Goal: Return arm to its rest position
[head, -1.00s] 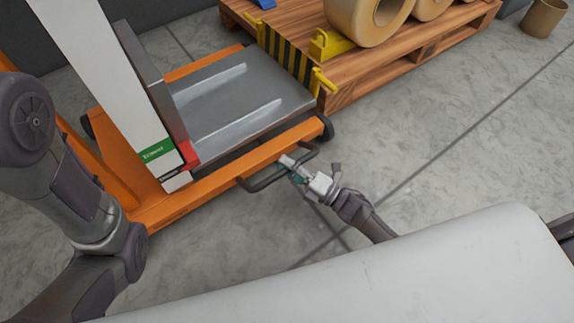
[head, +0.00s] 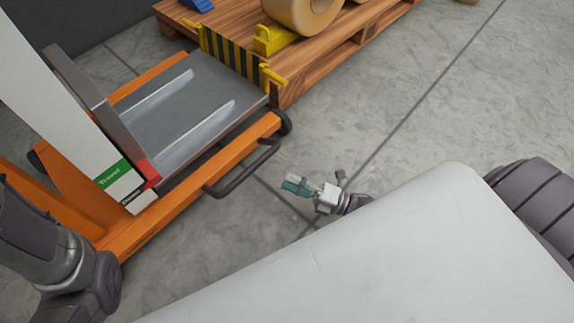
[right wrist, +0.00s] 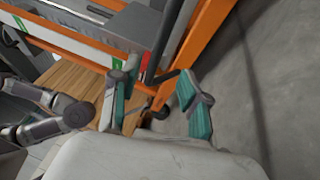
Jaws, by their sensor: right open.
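My right gripper (head: 297,185) is in the middle of the head view, beyond the edge of my white body. It is open and empty. In the right wrist view its two teal-padded fingers (right wrist: 158,106) stand apart with nothing between them. The black handle (head: 243,168) of the orange lift cart is to the left of the gripper in the head view, with a gap of floor between them. My left arm shows at the lower left of the head view, but its gripper is out of the picture.
The orange lift cart (head: 190,186) with its grey platform (head: 178,122) stands at the left. A wooden pallet (head: 330,52) with tan rolls (head: 300,12) and yellow chocks is behind it. The grey floor (head: 440,110) at the right is clear.

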